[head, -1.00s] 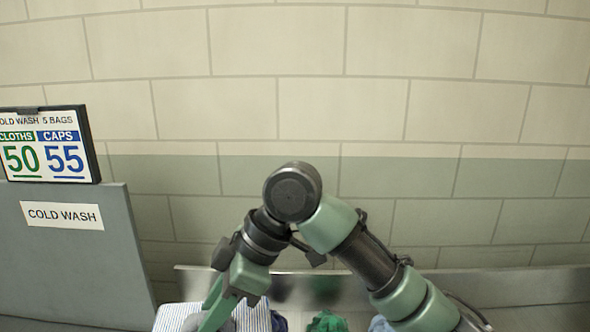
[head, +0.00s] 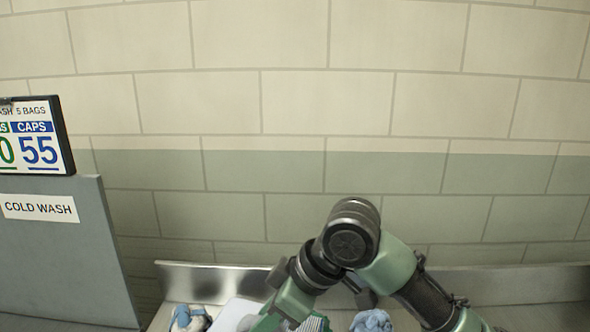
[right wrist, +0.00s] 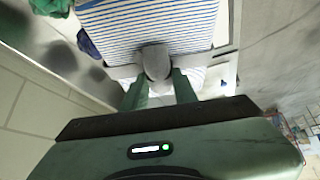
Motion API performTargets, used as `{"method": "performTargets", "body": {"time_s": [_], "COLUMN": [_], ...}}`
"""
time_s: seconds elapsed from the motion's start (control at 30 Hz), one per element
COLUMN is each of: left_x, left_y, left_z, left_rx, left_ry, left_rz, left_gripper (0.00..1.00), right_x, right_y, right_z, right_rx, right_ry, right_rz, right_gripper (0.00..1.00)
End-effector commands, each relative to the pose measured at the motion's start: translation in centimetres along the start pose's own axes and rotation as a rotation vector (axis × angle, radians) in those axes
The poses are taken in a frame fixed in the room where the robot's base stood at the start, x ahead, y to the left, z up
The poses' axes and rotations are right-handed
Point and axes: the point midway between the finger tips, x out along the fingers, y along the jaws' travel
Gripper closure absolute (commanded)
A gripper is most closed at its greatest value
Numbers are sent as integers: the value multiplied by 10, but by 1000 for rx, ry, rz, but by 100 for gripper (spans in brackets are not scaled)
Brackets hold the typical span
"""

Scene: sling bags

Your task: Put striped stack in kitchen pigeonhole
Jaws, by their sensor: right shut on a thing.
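In the right wrist view, a blue-and-white striped stack (right wrist: 150,22) lies just beyond my right gripper (right wrist: 158,80). A grey rounded lump (right wrist: 156,60) sits between the two green fingers, which are shut on it, against the near edge of the stripes. In the head view, my right gripper (head: 275,318) is at the bottom edge, only partly in frame, and its fingertips are cut off. The stack cannot be made out clearly there. My left gripper is not in view. No pigeonhole labelled kitchen is visible.
A grey panel labelled COLD WASH (head: 40,207) stands at the left, with a count sign (head: 35,137) on top. A metal backsplash (head: 205,282) runs along the wall. Blue cloths (head: 370,321) lie low in view. Green cloth (right wrist: 50,5) shows at the wrist view's upper left.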

Motion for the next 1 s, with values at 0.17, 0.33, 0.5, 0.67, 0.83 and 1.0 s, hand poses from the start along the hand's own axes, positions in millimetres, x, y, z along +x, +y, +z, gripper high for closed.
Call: {"method": "performTargets", "body": {"time_s": [0.17, 0.33, 0.5, 0.67, 0.83, 1.0], "left_x": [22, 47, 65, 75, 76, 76], "left_y": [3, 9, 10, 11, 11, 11], "left_z": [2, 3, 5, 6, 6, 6], "left_rx": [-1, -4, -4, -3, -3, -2], "left_ry": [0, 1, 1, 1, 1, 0], "left_rz": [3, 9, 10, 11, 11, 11], "left_gripper": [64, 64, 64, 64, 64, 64], "right_x": [14, 21, 15, 6, 2, 1], "right_y": [23, 39, 42, 38, 34, 34], "right_z": [71, 162, 233, 270, 282, 282], "right_rx": [243, 578, 863, 1024, 1087, 1091], "right_ry": [-1, -3, -1, 3, 4, 6], "right_rz": [162, 382, 566, 667, 699, 697], "right_gripper": [100, 100, 100, 100, 100, 100]}}
